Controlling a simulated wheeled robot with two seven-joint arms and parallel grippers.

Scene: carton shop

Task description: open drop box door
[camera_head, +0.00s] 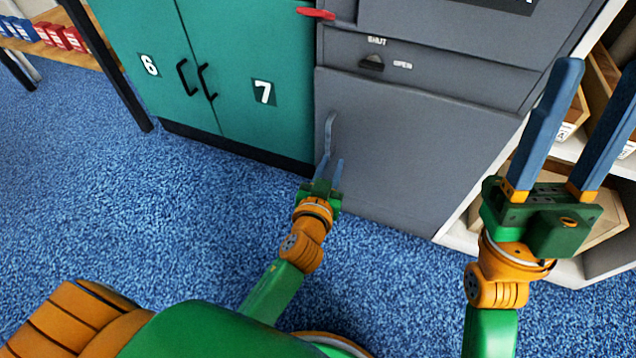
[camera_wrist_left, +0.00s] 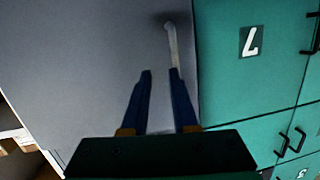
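The grey drop box door (camera_head: 415,155) is the lower panel of the grey cabinet and looks shut. Its thin upright handle (camera_head: 331,124) is near the door's left edge. It also shows in the left wrist view (camera_wrist_left: 172,43). My left gripper (camera_head: 334,161) is at the handle's lower end, fingers apart. In the left wrist view, my left gripper (camera_wrist_left: 160,72) has the handle in line with its right finger, whose tip overlaps it; I cannot tell whether they touch. Nothing shows between the fingers. My right gripper (camera_head: 602,66) is open and empty at the right.
A dark latch knob (camera_head: 371,63) sits between the SHUT and OPEN labels above the door. A red lever (camera_head: 316,14) sticks out above. Teal lockers (camera_head: 230,60) stand left of the cabinet, shelves (camera_head: 575,150) to its right. Blue carpet (camera_head: 170,220) in front is clear.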

